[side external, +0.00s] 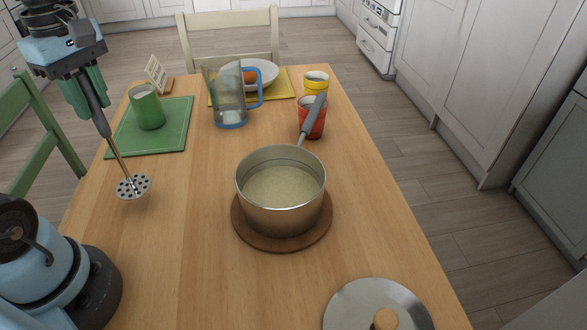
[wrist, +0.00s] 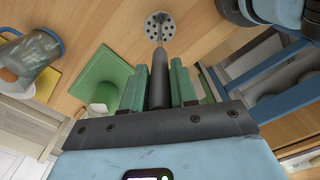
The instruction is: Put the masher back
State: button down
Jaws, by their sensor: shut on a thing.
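My gripper (side external: 86,98) is shut on the dark grey handle of the masher (side external: 133,186), at the upper left of the side view. The masher hangs tilted, its round perforated steel head low over the bare wood left of the saucepan; I cannot tell if the head touches the table. In the wrist view, the green fingers of my gripper (wrist: 160,78) flank the handle, and the masher's head (wrist: 159,27) points away from me. The steel saucepan (side external: 281,222), holding something pale yellow, stands on a round brown trivet (side external: 318,232), its grey handle pointing to the back.
A green mug (side external: 146,107) stands on a green mat (side external: 178,141). A clear blue-handled jug (side external: 226,98), a white bowl (side external: 268,72), a red cup (side external: 315,125) and a yellow cup (side external: 316,82) stand further back. A steel lid (side external: 360,300) lies at the front right.

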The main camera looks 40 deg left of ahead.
aim_at(99, 118)
jog(key=shift+f, duration=2.1)
jog(key=c, duration=0.9)
grip_release()
notch_tip(99, 118, up, 12)
jog(key=shift+r, duration=0.1)
